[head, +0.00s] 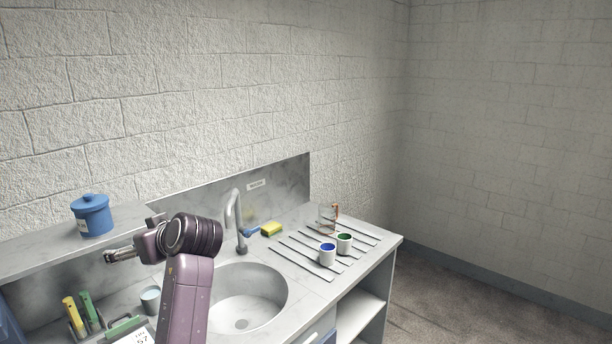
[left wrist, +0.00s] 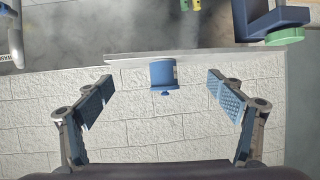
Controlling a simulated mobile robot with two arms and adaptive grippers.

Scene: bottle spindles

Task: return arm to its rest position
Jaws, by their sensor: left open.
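My left arm (head: 187,290) rises from the bottom of the head view and bends at the elbow to the left. My left gripper (head: 108,256) points left, above the counter and below and right of the blue lidded canister (head: 92,217). In the left wrist view its two fingers stand wide apart with nothing between the pads (left wrist: 160,84). The canister (left wrist: 163,74) shows upside down beyond the fingers, apart from them. My right gripper is in neither view.
The canister stands on a ledge (head: 40,254) along the block wall. A grey faucet (head: 234,215) and round sink (head: 240,312) lie right of the arm. A blue-inside cup (head: 327,257), a green-inside cup (head: 344,245) and a yellow sponge (head: 271,229) are farther right. A light cup (head: 150,298) is near the arm.

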